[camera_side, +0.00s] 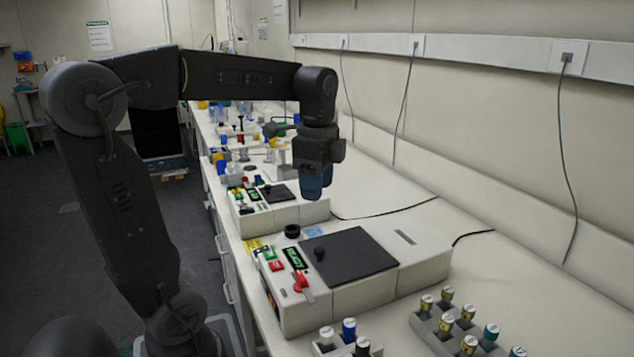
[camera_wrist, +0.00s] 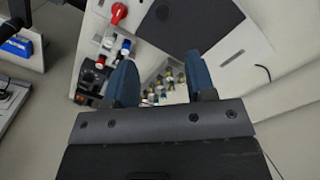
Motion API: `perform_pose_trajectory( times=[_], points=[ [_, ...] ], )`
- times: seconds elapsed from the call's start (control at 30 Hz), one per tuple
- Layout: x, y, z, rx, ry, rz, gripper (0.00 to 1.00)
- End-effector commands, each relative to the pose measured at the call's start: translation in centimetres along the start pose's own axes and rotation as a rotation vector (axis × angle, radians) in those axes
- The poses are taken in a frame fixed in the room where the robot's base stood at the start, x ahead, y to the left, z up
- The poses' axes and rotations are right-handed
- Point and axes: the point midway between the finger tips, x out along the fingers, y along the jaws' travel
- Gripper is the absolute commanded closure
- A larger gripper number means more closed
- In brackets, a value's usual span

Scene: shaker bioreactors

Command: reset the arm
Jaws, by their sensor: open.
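My gripper (camera_side: 314,187) hangs at the end of the raised arm above the bench in the side view, pointing down. Its blue fingers are apart and empty in the wrist view (camera_wrist: 162,82). In the side view it appears above and behind the near shaker bioreactor (camera_side: 345,295), touching nothing. That shaker has a dark flat lid (camera_side: 350,254) with a black knob, a small display and a red switch (camera_side: 303,283). A second shaker (camera_side: 285,212) of the same kind stands farther back along the bench.
A rack of capped vials (camera_side: 440,330) stands at the front right, with a smaller group of vials (camera_side: 348,330) beside it. Bottles and small equipment crowd the far bench. Cables hang down the right wall (camera_side: 560,160). Bench space right of the shakers is clear.

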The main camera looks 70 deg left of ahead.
Motion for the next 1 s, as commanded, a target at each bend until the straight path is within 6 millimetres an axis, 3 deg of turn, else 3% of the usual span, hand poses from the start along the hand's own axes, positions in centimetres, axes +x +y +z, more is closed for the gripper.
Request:
perform_pose_trajectory(
  times=[0.37, 0.57, 0.8, 1.0],
  points=[
    [0.1, 0.6, -0.3, -0.024, 0.007, -0.017, 0.5],
    [1.3, 5.3, -1.9, -0.244, 0.101, -0.135, 0.5],
    [3.9, 11.4, -2.9, -0.592, 0.338, -0.214, 0.5],
    [5.3, 13.6, -3.0, -0.746, 0.457, -0.199, 0.5]
  ],
)
